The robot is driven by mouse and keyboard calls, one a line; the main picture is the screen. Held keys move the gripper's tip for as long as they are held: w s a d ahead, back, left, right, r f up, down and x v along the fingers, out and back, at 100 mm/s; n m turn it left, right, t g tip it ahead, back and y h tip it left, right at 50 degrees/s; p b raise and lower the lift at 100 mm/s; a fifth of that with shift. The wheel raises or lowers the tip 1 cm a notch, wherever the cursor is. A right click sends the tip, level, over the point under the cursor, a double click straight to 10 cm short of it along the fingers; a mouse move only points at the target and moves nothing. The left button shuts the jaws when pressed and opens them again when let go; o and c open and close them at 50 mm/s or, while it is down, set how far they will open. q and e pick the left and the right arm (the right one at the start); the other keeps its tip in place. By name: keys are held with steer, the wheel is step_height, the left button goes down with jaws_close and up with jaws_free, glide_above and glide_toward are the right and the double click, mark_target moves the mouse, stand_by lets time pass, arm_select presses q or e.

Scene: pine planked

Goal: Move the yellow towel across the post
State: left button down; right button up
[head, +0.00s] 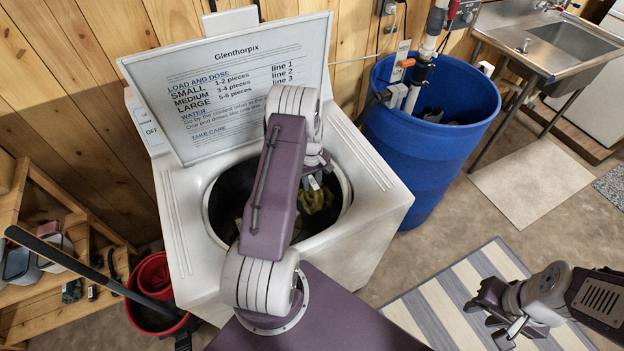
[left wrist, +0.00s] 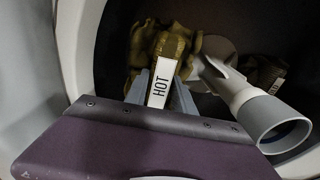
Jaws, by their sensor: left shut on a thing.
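The yellow towel (head: 315,198) is inside the drum of the top-loading washer (head: 180,215), right of my left arm in the head view. In the left wrist view the towel (left wrist: 150,42) is bunched at the fingertips, with a white tag reading HOT in front of it. My left gripper (left wrist: 170,92) is shut on the towel. The post (left wrist: 262,112), pale grey with a round hollow end, stands right of the gripper in the wrist view. My right gripper (head: 488,322) is open and empty above the striped rug.
A second, darker cloth (left wrist: 265,72) with a tag lies beyond the post. The washer's raised lid (head: 235,85) stands behind the drum. A blue barrel (head: 430,135) is to the right, a red bucket (head: 155,280) to the left. The drum wall surrounds the left gripper.

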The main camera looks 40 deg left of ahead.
arm_select(q)
step_height(320, 180, down, 8)
steer(key=b, duration=0.4)
steer(key=shift+r+b, duration=0.15)
steer(key=shift+b, duration=0.2)
steer(key=shift+f, duration=0.5)
steer(key=shift+r, duration=0.1)
steer(key=c, duration=1)
jaws_free()
steer(key=shift+o, duration=0.2)
step_height(320, 180, up, 9)
steer(key=shift+r, duration=0.1)
